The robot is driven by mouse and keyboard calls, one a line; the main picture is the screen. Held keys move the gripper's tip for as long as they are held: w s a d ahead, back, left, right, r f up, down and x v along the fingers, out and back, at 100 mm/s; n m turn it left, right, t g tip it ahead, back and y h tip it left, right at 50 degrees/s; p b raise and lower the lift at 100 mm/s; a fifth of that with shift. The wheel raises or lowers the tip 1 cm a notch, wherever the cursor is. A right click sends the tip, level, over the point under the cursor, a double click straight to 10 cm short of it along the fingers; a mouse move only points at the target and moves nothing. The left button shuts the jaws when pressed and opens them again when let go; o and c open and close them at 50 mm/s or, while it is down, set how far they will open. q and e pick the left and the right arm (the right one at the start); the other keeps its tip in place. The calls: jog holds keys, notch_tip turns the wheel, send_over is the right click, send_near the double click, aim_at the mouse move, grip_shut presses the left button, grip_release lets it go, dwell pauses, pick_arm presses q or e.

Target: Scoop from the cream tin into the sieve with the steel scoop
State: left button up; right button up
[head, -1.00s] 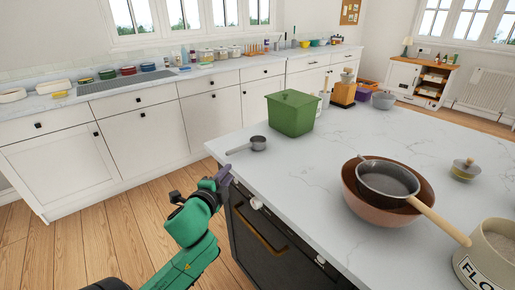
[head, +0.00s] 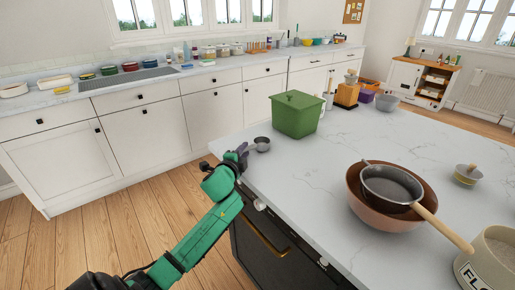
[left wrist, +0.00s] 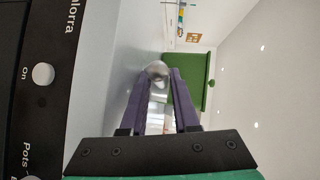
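The steel scoop (head: 262,143) lies on the island top near its left edge, its handle mostly hidden by my left gripper. My left gripper (head: 240,153) is at the handle end. In the left wrist view its purple fingers (left wrist: 160,80) are apart, with the scoop (left wrist: 157,69) seen between and beyond their tips; I cannot tell whether they touch it. The sieve (head: 391,185) rests in a terracotta bowl (head: 366,212), its wooden handle reaching toward the cream tin (head: 482,272), marked "FLO", at the lower right. My right gripper is not in view.
A green lidded box (head: 295,117) stands just behind the scoop and also shows in the left wrist view (left wrist: 183,105). A small lidded pot (head: 467,175) stands at the right. The marble between scoop and bowl is clear. The dark oven front (head: 280,250) is below the edge.

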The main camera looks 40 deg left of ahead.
pick_arm(q)
jog(key=shift+s, duration=0.15)
grip_shut()
dwell(1.1)
